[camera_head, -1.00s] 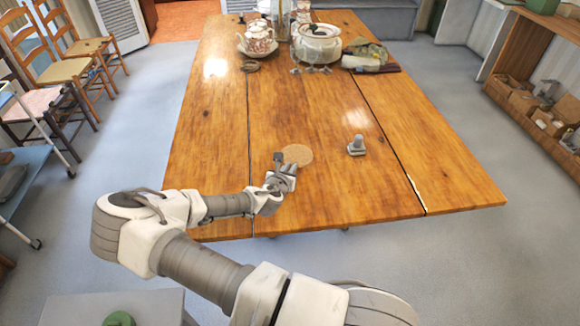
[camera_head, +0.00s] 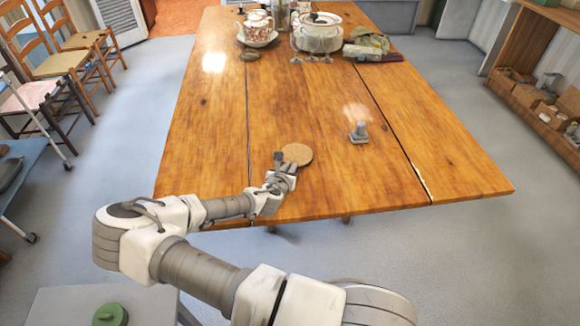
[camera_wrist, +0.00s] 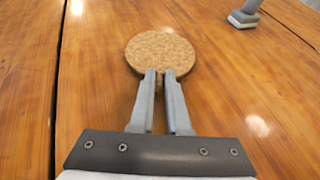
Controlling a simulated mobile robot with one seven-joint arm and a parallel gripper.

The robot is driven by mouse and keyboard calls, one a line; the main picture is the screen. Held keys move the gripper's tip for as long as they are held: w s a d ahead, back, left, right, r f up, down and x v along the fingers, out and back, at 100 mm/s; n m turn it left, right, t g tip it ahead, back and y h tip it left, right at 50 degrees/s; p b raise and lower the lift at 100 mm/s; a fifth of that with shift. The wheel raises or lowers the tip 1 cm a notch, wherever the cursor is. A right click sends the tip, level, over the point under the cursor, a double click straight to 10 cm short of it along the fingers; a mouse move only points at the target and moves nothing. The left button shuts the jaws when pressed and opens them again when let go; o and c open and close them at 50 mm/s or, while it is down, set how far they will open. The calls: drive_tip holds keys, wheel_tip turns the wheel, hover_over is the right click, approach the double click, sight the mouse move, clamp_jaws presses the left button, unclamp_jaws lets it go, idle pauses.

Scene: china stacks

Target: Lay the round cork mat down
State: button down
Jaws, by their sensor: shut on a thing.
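The round cork mat (camera_head: 298,154) is a flat tan disc over the near part of the wooden table (camera_head: 300,110). In the wrist view the mat (camera_wrist: 160,52) lies straight ahead, its near edge between my fingertips. My gripper (camera_head: 287,165) is shut on that near edge, and in the wrist view the two fingers (camera_wrist: 161,77) are close together on it. The mat looks roughly level and close to the tabletop; I cannot tell whether it touches the wood.
A small grey object (camera_head: 358,133) stands to the right of the mat. At the far end are patterned cups on a plate (camera_head: 259,37), a white tureen (camera_head: 318,38) and a folded cloth (camera_head: 372,47). The wood around the mat is clear.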

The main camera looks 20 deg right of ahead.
drive_tip(key=shift+f+b, duration=0.35)
idle(0.7)
drive_tip(key=c, duration=0.8)
unclamp_jaws()
drive_tip(key=shift+s+a, duration=0.1)
drive_tip(key=p+v, duration=0.1)
drive_tip(key=v, duration=1.6)
drive_tip(key=shift+a+r, duration=0.1)
drive_tip(key=shift+s, duration=0.1)
